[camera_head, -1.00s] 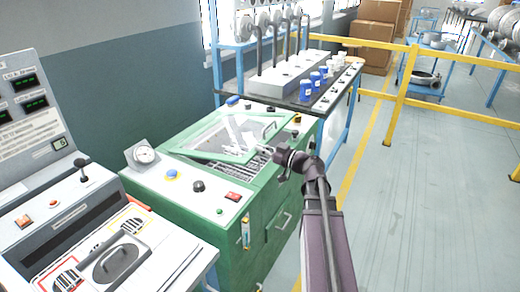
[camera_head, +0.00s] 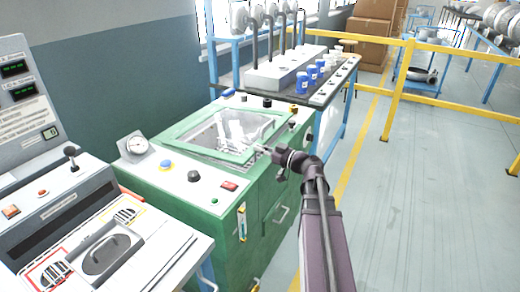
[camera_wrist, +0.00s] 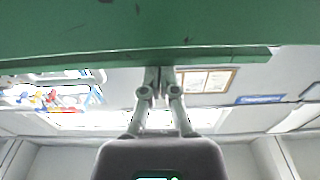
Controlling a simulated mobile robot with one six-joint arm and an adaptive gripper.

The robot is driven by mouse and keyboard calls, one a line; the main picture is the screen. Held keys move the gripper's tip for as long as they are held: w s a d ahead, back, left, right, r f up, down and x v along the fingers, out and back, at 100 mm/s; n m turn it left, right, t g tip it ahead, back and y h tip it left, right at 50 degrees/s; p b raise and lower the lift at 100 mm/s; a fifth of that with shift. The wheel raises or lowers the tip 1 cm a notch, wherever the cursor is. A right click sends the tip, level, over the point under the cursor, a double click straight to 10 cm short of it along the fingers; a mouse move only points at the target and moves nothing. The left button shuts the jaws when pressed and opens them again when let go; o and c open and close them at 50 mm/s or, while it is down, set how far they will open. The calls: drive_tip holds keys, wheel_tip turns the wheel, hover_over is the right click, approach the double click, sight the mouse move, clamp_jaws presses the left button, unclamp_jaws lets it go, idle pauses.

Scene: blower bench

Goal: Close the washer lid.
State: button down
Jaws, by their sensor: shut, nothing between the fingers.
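The green washer (camera_head: 185,199) stands left of my arm. Its lid (camera_head: 217,154) has a green frame around a clear pane, and white shapes show through the pane. The lid lies low and nearly flat over the washer's opening; I cannot tell whether it touches the rim all round. My gripper (camera_head: 265,149) is at the lid's front right edge, shut and empty. In the wrist view, the closed fingertips of my gripper (camera_wrist: 160,70) meet or nearly meet the edge of a green panel (camera_wrist: 130,28). Contact is not clear.
A gauge (camera_head: 133,146) and several buttons sit on the washer's top. A grey control console (camera_head: 75,215) stands at the left. Behind is a bench with blue jars (camera_head: 302,83). A yellow railing (camera_head: 395,100) stands at the right, with open floor in front.

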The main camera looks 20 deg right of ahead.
drive_tip(key=shift+r, duration=0.1)
drive_tip(key=shift+w+a+r+p, duration=0.1)
drive_tip(key=shift+w+r+p, duration=0.05)
drive_tip(key=shift+r+p, duration=1.95)
drive_tip(key=s+d+f+b, duration=0.5)
drive_tip(key=s+f, duration=0.1)
drive_tip(key=shift+s+b, duration=0.35)
drive_tip(key=shift+s, duration=0.05)
drive_tip(key=shift+s, duration=0.15)
